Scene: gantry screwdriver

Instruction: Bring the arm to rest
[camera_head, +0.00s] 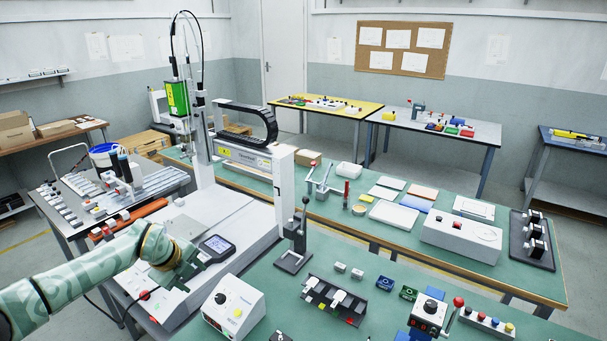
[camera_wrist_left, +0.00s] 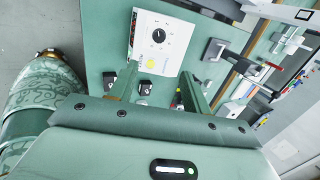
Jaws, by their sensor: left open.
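My left arm (camera_head: 75,285) comes in from the left edge in pale green. My left gripper (camera_head: 187,268) is above the front of the white gantry machine, beside its small display (camera_head: 217,246). In the left wrist view my left gripper (camera_wrist_left: 162,88) has its two green fingers apart. No held object shows between them. Beyond the fingers lies a white control box (camera_wrist_left: 157,42) with a black knob; it also shows in the head view (camera_head: 233,308). My right gripper is in neither view.
The gantry's upright post (camera_head: 285,185) and a black lever press (camera_head: 296,243) stand right of the gripper. A black rail block (camera_head: 335,299) and several small boxes cover the front green table. A back green table (camera_head: 380,228) holds trays and a white box (camera_head: 461,238).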

